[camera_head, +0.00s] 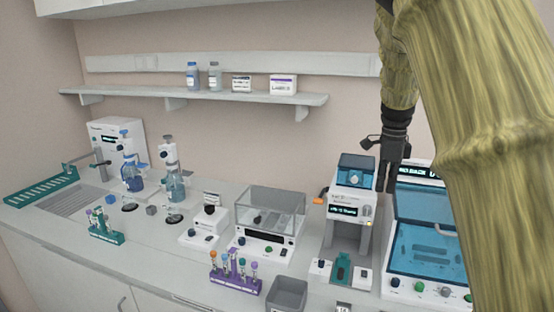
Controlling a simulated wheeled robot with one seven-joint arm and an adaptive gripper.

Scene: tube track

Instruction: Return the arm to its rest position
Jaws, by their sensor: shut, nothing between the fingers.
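My gripper (391,178) hangs pointing down at the end of my arm, right of centre in the head view. It is dark, its fingers are shut and nothing shows between them. It is in front of or beside the white device with a blue top (355,172), close to its right side; whether they touch I cannot tell. My arm, with a yellow-green grained surface, fills the upper right and hides part of the right side of the bench.
The blue-lidded machine (430,245) stands right of the gripper. On the bench (150,235) are a purple tube rack (236,286), a green tube rack (105,235), a glass-covered box (270,212) and a grey bin (287,294). A shelf (140,94) with bottles runs along the wall.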

